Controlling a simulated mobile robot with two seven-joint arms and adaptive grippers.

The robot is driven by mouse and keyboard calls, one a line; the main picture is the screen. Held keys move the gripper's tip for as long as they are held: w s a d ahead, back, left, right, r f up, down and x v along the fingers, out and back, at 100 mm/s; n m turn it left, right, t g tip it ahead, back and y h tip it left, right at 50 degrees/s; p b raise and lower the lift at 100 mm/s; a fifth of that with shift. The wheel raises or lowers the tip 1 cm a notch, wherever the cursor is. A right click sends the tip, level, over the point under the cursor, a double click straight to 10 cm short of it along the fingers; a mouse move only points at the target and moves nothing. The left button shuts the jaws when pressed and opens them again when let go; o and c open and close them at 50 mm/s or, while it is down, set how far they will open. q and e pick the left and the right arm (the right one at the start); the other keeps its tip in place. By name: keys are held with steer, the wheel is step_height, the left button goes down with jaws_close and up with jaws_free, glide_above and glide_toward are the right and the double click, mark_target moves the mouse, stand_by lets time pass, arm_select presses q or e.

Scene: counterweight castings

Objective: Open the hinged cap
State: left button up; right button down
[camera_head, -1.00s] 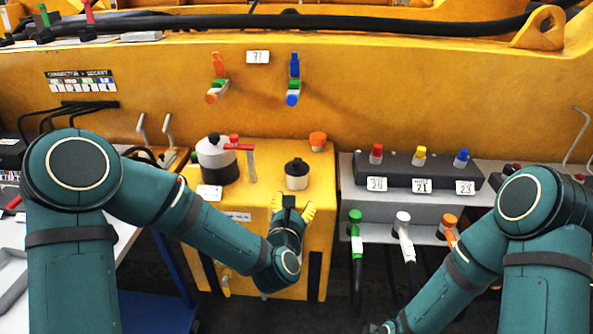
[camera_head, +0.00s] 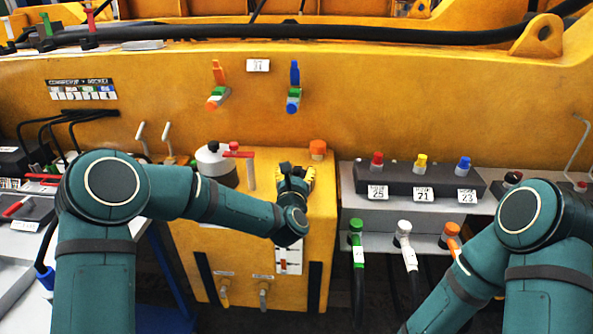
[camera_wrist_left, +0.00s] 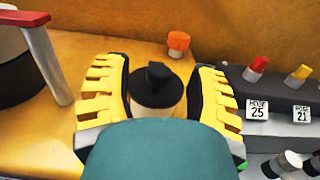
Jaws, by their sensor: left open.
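The cap is black with a small raised knob on top (camera_wrist_left: 157,80). It sits on a pale, short round neck on the yellow housing and looks shut. My left gripper (camera_head: 296,178) is at the cap in the head view, where it mostly hides it. In the left wrist view, the open yellow fingers (camera_wrist_left: 158,100) stand on either side of the cap. I cannot tell whether they touch it. My teal wrist part covers the lower front of the neck. My right gripper is outside the frames.
A white and black canister (camera_head: 215,163) with a red-handled lever (camera_head: 248,165) stands left of the cap. An orange knob (camera_head: 317,149) is behind it. A dark block with coloured plugs (camera_head: 420,178) is to the right. The yellow wall rises behind.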

arm_select(q)
steer(key=shift+w, duration=1.05)
jaws_close()
steer(key=shift+r, duration=0.1)
